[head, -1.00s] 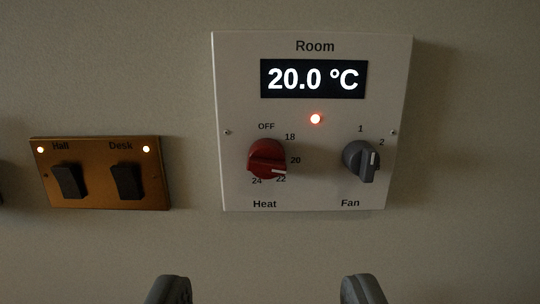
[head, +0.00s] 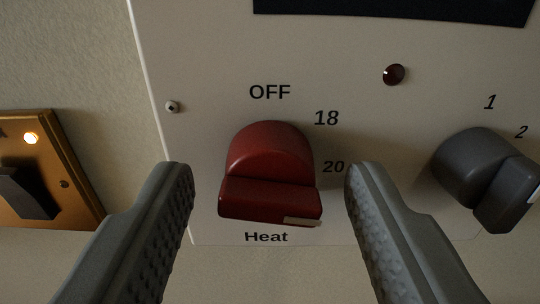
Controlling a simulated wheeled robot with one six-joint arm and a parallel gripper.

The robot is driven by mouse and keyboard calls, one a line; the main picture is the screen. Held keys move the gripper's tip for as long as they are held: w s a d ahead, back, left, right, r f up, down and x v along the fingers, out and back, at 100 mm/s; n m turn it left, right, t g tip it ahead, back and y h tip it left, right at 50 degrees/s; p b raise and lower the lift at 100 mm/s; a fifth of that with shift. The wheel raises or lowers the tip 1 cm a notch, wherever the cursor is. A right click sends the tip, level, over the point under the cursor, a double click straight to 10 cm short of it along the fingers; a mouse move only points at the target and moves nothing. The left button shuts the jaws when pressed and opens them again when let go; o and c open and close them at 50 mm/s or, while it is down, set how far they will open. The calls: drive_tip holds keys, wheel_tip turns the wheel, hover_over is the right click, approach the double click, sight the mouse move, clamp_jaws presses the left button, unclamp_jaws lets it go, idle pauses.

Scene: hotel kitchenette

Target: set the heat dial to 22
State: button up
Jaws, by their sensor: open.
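The red heat dial (head: 268,165) is on the white Room panel (head: 200,50), above the word Heat. Its grip bar runs nearly level, and its white mark (head: 302,221) is at the bar's lower right end. The OFF, 18 and 20 labels show; 22 and 24 are hidden behind the knob, so I cannot read the exact setting. My gripper (head: 270,185) is open, with one finger left and one right of the dial, and gaps show on both sides in the picture.
The grey fan dial (head: 485,175) is close to the right of my right finger. A small dark red lamp (head: 395,75) and the display's blank lower edge (head: 400,8) are above. A brass switch plate (head: 45,165) with a lit lamp is at the left.

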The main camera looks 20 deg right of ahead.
drive_tip(key=shift+w, duration=0.25)
drive_tip(key=c, duration=0.9)
drive_tip(key=shift+c, duration=0.2)
drive_tip(key=m, duration=0.5)
drive_tip(key=shift+m, duration=2.4)
